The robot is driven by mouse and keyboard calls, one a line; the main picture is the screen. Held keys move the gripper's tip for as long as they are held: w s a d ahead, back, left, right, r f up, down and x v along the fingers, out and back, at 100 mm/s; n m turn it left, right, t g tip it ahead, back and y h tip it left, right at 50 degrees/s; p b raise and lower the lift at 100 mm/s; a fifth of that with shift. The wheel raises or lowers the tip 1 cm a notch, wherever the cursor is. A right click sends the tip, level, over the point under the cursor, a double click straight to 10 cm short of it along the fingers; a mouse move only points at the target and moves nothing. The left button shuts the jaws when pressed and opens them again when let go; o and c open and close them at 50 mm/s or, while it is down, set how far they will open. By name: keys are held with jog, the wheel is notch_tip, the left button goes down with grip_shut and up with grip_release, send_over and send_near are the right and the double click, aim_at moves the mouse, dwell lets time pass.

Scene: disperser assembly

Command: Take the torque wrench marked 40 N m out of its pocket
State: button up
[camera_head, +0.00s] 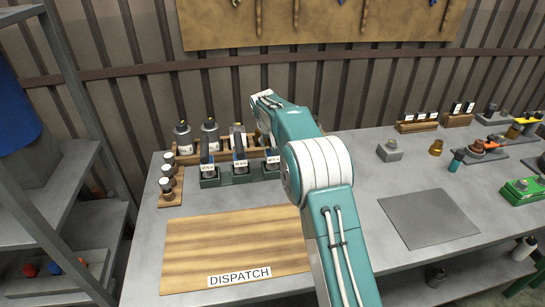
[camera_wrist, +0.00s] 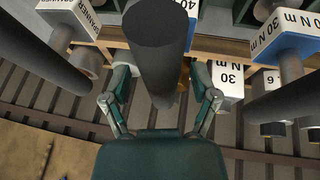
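In the wrist view, my gripper (camera_wrist: 162,88) is open, with one finger on each side of a dark cylindrical handle (camera_wrist: 160,45). Gaps show between the fingers and the handle. A white label reading 40 (camera_wrist: 191,6) shows partly behind this handle, so it appears to be the 40 N m wrench. A neighbouring wrench marked 30 N m (camera_wrist: 280,35) is to the right. In the head view, the green pocket holder (camera_head: 240,179) stands on the bench with upright dark-handled wrenches in it. My arm hides its right part and the gripper fingers there.
A wooden DISPATCH board (camera_head: 230,240) lies in front of the holder. Grey bottles (camera_head: 184,138) stand in a wooden rack behind it, and small dark-capped jars (camera_head: 168,186) stand at the left. A bare grey mat (camera_head: 428,218) lies to the right.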

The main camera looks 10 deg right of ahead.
jog(key=shift+a, duration=0.2)
grip_shut()
jog(key=shift+r, duration=0.1)
jog(key=shift+d, duration=0.1)
